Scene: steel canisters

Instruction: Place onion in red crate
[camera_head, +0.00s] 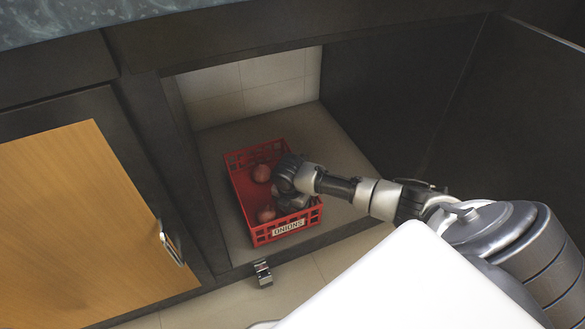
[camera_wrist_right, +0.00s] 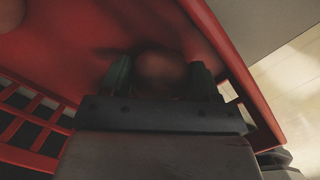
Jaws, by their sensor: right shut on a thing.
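The red crate (camera_head: 243,198), labelled "ONIONS", stands on the floor of the open cabinet. Two reddish onions show inside it in the head view: one towards the back (camera_head: 261,173) and one near the front left (camera_head: 266,214). My right gripper (camera_head: 282,206) reaches down into the crate from the right. In the right wrist view its two fingers (camera_wrist_right: 160,80) are shut on a dark, blurred onion (camera_wrist_right: 158,66), low within the red crate walls (camera_wrist_right: 235,60). I cannot tell whether the held onion touches the crate floor. My left gripper is out of view.
A wooden door (camera_head: 80,215) with a metal handle (camera_head: 170,243) is at the left. A small metal fitting (camera_head: 262,273) sits at the cabinet's front edge. The cabinet floor right of the crate is bare.

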